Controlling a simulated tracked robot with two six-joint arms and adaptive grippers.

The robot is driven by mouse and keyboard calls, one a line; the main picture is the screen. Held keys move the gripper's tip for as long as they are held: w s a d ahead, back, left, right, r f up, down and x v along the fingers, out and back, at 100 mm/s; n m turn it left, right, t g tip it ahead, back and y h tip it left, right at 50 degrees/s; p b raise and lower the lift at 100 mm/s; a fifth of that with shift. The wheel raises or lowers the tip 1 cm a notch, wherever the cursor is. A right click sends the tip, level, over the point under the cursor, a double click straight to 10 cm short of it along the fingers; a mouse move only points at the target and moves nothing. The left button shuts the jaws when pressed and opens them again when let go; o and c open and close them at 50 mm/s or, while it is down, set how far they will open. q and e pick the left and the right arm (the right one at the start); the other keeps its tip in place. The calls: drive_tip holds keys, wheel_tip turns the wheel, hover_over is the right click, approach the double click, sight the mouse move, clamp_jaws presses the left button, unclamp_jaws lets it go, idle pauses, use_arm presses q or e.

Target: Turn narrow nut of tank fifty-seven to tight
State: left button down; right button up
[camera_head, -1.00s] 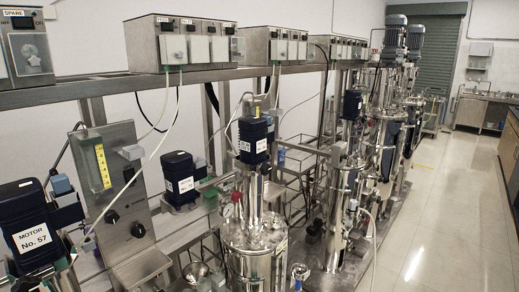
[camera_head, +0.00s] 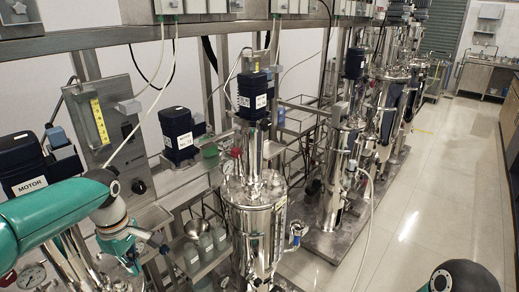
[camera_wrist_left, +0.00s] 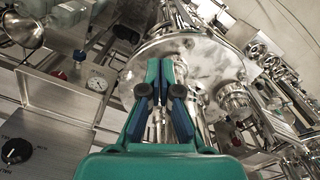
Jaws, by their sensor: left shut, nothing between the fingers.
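The motor (camera_head: 25,165) of tank fifty-seven is at the left in the head view, partly covered by my left arm; only the word MOTOR reads on its label now. My left gripper (camera_head: 132,248) is in front of the lower rack at the left, small and partly hidden. In the left wrist view my left gripper (camera_wrist_left: 166,85) is shut and empty, over a round steel tank lid (camera_wrist_left: 205,62). A round metal fitting (camera_wrist_left: 233,97) stands on the lid's right side, apart from the fingers. I cannot tell which fitting is the narrow nut. My right gripper is out of view.
A neighbouring steel tank (camera_head: 255,215) stands right of my left gripper, with bottles (camera_head: 205,243) between. The floor (camera_head: 430,200) at right is clear.

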sight(130, 290)
use_arm(q)
drive_tip(key=shift+n, duration=0.3)
drive_tip(key=f+b, duration=0.1)
drive_tip(key=b, duration=0.1)
drive_tip(key=f+b, duration=0.1)
drive_tip(key=f, duration=0.1)
drive_tip(key=f+b, duration=0.2)
drive_tip(key=shift+s+a+f+b, duration=0.2)
drive_tip(key=shift+a+b, duration=0.1)
drive_tip(key=shift+s+f, duration=0.15)
drive_tip(key=shift+f, duration=0.05)
drive_tip(key=shift+s+f, duration=0.15)
drive_tip(key=shift+s, duration=0.2)
drive_tip(key=shift+a+b, duration=0.15)
drive_tip(key=shift+b, duration=0.2)
drive_tip(key=shift+s+r, duration=0.2)
drive_tip(key=shift+s, duration=0.4)
